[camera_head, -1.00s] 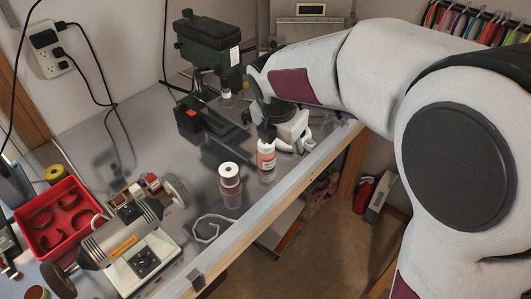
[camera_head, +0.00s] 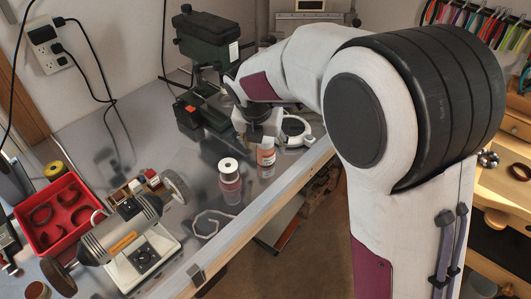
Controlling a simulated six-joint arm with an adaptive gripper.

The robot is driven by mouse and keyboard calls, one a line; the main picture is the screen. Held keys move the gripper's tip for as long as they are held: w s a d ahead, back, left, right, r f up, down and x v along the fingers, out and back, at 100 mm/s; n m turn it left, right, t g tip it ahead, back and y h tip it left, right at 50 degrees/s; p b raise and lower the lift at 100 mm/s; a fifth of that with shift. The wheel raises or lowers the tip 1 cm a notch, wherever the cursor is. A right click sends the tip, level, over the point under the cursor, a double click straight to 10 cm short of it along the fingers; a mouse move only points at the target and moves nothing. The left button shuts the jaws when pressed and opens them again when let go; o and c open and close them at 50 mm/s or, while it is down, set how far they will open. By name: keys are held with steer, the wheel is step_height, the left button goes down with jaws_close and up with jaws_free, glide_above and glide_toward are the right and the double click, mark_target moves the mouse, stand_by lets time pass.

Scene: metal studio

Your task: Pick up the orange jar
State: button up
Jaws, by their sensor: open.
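The orange jar (camera_head: 266,158), with a pale label band, stands upright on the metal bench near its front edge. My gripper (camera_head: 257,138) is right behind and slightly left of the jar's top. Its dark fingers are small and partly hidden by the jar, and I cannot tell whether they touch it. The gripper is open and holds nothing that I can see.
A bench grinder (camera_head: 130,235) and a red tray (camera_head: 75,232) are at left. A green drill press (camera_head: 208,45) stands behind.

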mark_target(265, 151)
steer(key=shift+x, duration=1)
steer(key=shift+w+x, duration=0.2)
steer(key=shift+x, duration=1.1)
steer(key=shift+w+x, duration=0.15)
steer(key=shift+x, duration=1.15)
steer(key=shift+r, duration=0.15)
steer(key=shift+c, duration=0.5)
steer(key=c, duration=1.2)
